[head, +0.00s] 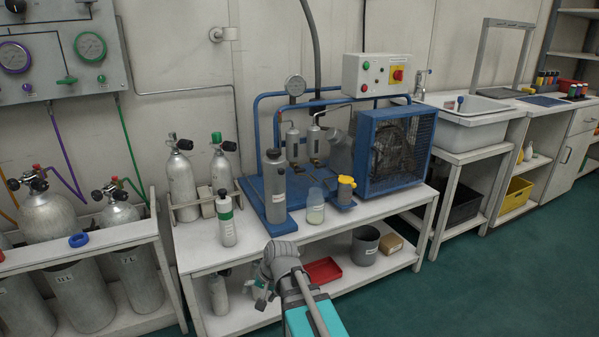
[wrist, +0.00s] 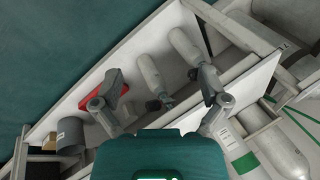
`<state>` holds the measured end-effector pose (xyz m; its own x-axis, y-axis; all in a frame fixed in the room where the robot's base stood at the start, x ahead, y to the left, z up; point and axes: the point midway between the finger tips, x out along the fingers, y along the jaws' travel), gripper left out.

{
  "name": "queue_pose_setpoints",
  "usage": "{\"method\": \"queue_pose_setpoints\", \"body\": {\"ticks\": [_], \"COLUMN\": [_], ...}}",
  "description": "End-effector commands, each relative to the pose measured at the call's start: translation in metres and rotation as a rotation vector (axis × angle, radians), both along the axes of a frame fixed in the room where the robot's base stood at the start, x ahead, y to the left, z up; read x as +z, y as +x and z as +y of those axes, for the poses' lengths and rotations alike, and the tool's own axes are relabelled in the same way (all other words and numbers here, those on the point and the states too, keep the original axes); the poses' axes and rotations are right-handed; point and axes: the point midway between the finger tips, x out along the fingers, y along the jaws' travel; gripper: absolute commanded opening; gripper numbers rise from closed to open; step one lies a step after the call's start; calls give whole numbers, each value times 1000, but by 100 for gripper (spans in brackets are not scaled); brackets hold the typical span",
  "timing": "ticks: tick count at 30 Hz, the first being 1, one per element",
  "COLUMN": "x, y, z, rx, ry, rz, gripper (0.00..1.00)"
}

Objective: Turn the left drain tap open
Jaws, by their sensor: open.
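The blue compressor frame (head: 270,212) stands on the white bench in the head view. Two grey filter cylinders, a left one (head: 292,145) and a right one (head: 314,142), hang upright in it behind a tall grey cylinder (head: 274,185). The left drain tap is too small or hidden to make out, so I cannot tell how it is turned. My gripper (head: 264,285) is in front of the bench's front edge, lower than the cylinders and apart from them. In the wrist view its two fingers (wrist: 158,85) are spread wide with nothing held between them.
A green-banded bottle (head: 227,222), a clear jar (head: 315,208) and a yellow-topped cup (head: 345,190) stand near the bench front. A caged fan (head: 395,150) is at right. The lower shelf holds a red tray (head: 323,270) and grey bin (head: 365,246). Floor at right is clear.

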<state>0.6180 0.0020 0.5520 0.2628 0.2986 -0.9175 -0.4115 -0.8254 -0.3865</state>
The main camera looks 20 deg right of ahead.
Motion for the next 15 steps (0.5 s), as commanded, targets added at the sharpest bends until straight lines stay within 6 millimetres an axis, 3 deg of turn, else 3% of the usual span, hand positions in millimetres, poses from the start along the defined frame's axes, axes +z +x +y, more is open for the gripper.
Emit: {"method": "queue_pose_setpoints", "body": {"ticks": [1,8,15], "x": [8,52,110], "y": [20,94,156], "z": [-5,-38,-111], "rx": [-95,-557,-1018], "ry": [77,499,1011], "rz": [-29,-129,-164], "gripper": [94,94,94]}}
